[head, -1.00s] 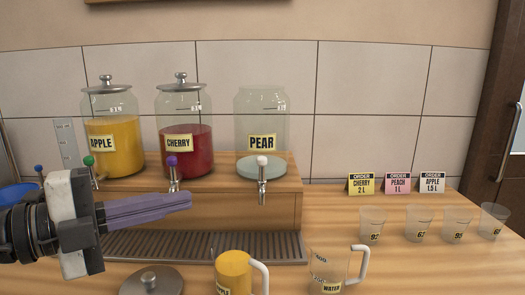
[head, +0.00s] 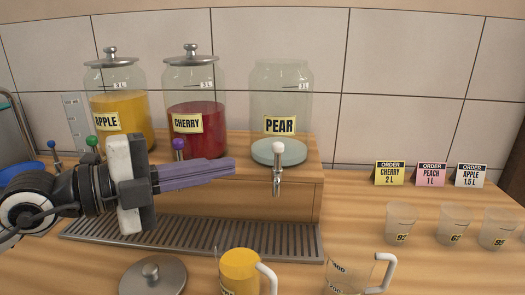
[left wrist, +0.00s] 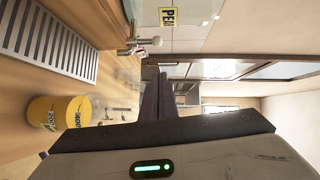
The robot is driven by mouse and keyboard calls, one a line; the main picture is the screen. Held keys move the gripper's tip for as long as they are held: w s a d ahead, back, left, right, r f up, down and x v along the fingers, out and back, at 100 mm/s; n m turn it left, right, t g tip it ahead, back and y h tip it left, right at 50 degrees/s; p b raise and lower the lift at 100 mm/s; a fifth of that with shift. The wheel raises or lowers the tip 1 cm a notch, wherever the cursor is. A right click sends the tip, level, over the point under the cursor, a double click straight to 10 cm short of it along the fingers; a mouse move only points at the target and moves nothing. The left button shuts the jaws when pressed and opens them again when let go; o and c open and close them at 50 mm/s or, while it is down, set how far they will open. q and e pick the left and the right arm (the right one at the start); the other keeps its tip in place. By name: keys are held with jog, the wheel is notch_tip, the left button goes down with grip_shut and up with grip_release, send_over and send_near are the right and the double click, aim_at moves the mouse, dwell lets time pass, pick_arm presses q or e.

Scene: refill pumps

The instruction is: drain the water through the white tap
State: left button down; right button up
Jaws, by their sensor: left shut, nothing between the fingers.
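The white tap (head: 278,158) has a round white knob and a metal spout, below the PEAR jar (head: 281,98) on the wooden shelf. The jar has no lid and holds a thin pale layer at its bottom. The tap also shows in the left wrist view (left wrist: 150,42). My left gripper (head: 230,168) is shut and empty, its purple fingers pointing right. Their tips are left of the tap, apart from it in the head view. My right gripper is not in view. The clear measuring jug (head: 350,275) stands at the front, right of the tap.
The apple jar (head: 120,120) and cherry jar (head: 195,130) stand left on the shelf. A drip tray (head: 190,238) lies below the taps. A yellow jug (head: 240,270) and metal lid (head: 152,276) are in front. Cups (head: 400,222) and order cards (head: 431,175) are right.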

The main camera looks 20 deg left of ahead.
pick_arm(q)
jog(key=w, duration=0.1)
jog(key=p, duration=0.4)
send_near(278, 157)
jog(key=w+d+r, duration=0.1)
jog(key=w+d, duration=0.3)
jog(key=shift+d, duration=0.2)
jog(key=shift+s+r, duration=0.1)
